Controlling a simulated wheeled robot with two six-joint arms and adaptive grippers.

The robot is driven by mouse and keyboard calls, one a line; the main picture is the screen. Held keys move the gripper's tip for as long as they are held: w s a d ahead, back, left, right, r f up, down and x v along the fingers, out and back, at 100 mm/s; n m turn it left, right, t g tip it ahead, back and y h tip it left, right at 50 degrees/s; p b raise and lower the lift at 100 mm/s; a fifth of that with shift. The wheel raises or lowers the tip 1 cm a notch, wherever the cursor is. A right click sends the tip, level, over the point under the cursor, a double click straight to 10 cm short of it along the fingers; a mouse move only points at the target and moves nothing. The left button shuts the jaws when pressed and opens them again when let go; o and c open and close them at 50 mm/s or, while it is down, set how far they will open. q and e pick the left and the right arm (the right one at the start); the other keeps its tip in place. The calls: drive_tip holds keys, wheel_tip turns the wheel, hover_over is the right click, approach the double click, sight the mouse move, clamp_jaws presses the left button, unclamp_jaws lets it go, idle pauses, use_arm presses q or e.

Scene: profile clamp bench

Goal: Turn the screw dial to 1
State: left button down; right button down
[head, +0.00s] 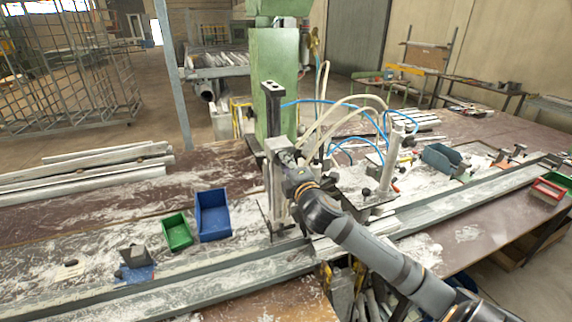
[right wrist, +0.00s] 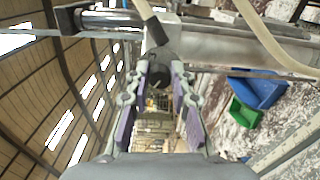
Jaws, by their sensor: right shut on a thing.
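My right arm comes in from the lower right in the head view, and its gripper (head: 284,157) is up against the clamp's upright post. In the right wrist view the two fingers of the right gripper (right wrist: 160,84) are closed on the dark screw dial (right wrist: 161,72), one on each side. The dial is hidden behind the gripper and wrist in the head view, and its number marks cannot be read in either view. My left gripper is in no view.
A blue bin (head: 213,222) and a green bin (head: 177,232) stand left of the clamp. Blue and white hoses (head: 352,103) arch just right of the gripper. A green machine column (head: 274,80) rises behind. A long metal rail (head: 215,277) runs along the bench's front.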

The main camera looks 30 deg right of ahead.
idle(0.5)
drive_tip(key=c, duration=1.1)
unclamp_jaws()
drive_tip(key=shift+c, duration=0.2)
drive_tip(key=shift+r, duration=0.1)
